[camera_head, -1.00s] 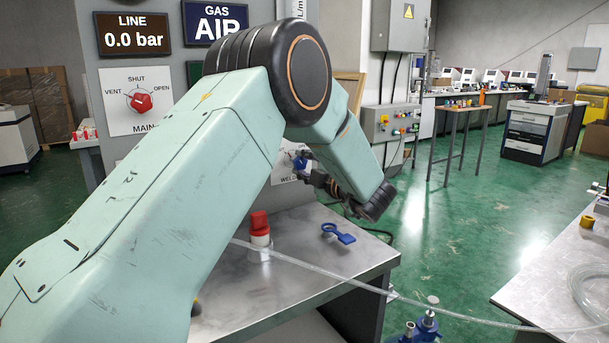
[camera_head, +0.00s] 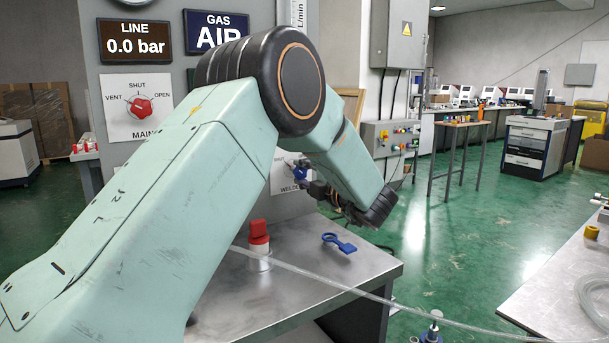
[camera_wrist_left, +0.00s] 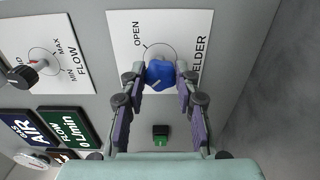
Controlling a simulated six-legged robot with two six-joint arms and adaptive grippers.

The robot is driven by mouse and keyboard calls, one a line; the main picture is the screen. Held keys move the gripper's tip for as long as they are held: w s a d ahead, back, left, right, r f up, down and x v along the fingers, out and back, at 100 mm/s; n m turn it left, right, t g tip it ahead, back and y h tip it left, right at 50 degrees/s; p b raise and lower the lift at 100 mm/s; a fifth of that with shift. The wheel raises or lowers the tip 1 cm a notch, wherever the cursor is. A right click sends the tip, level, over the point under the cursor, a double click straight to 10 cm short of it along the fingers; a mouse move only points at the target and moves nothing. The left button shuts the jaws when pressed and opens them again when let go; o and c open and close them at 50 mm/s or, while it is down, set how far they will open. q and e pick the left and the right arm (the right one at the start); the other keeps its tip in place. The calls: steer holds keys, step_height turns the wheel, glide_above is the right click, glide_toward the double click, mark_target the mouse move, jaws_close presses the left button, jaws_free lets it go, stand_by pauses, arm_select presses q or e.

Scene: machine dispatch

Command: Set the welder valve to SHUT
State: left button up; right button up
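The welder valve is a blue knob (camera_wrist_left: 160,74) on a white plate (camera_wrist_left: 188,30) marked OPEN and WELDER in the left wrist view. In the head view the blue knob (camera_head: 299,173) shows small beside my forearm. My left gripper (camera_wrist_left: 160,70) has one finger on each side of the knob, with the fingertips very close to it. Whether they press on it is not clear. The knob's pointer direction is not readable, and the SHUT mark on this plate is not visible. My right gripper is not in view.
The main valve, a red knob (camera_head: 139,106), is on the panel left of my arm. A red-capped fitting (camera_head: 259,238) and a blue tool (camera_head: 339,243) are on the metal bench (camera_head: 290,285) below. A clear hose (camera_head: 370,291) crosses in front. A black flow knob (camera_wrist_left: 22,77) is near the welder plate.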

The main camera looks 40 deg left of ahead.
arm_select(q)
steer(key=o, duration=0.5)
steer(key=shift+c, duration=0.2)
steer(key=v, duration=1.2)
steer(key=shift+d, duration=0.1)
